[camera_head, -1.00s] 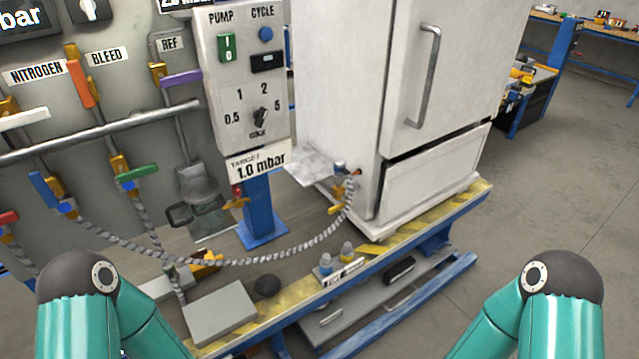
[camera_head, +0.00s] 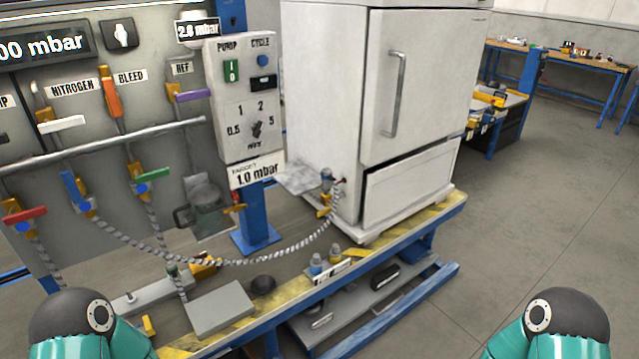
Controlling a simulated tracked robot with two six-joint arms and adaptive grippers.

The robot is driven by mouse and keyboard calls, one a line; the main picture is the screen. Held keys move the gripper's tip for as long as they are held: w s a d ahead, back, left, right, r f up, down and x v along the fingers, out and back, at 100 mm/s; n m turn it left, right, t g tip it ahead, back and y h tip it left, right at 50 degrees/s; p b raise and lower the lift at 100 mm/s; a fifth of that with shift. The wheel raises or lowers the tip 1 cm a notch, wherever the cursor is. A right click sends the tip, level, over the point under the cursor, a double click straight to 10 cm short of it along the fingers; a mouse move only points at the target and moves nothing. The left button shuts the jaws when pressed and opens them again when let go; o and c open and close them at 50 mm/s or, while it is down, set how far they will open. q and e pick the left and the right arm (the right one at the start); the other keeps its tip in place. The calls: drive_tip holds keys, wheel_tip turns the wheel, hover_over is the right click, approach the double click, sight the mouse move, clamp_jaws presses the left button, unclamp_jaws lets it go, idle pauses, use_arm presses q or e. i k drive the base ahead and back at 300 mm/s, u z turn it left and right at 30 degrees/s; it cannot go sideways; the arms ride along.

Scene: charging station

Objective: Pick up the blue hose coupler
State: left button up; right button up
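A striped grey hose (camera_head: 280,259) runs from the valve panel, sags across the bench and rises to the white refrigerator (camera_head: 320,90). At the refrigerator end are a small grey-blue fitting (camera_head: 326,176) and a brass valve (camera_head: 324,204). I cannot tell which blue part is the coupler. Only my teal arm links show at the bottom corners; both grippers are out of view.
The yellow-striped bench edge (camera_head: 405,226) faces me. Floor at right (camera_head: 540,200) is clear.

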sight(326, 178)
drive_tip(key=z, duration=0.15)
drive_tip(key=i, duration=1.15)
drive_tip(key=u, duration=2.85)
drive_tip(key=k, duration=1.45)
drive_tip(key=z, duration=0.1)
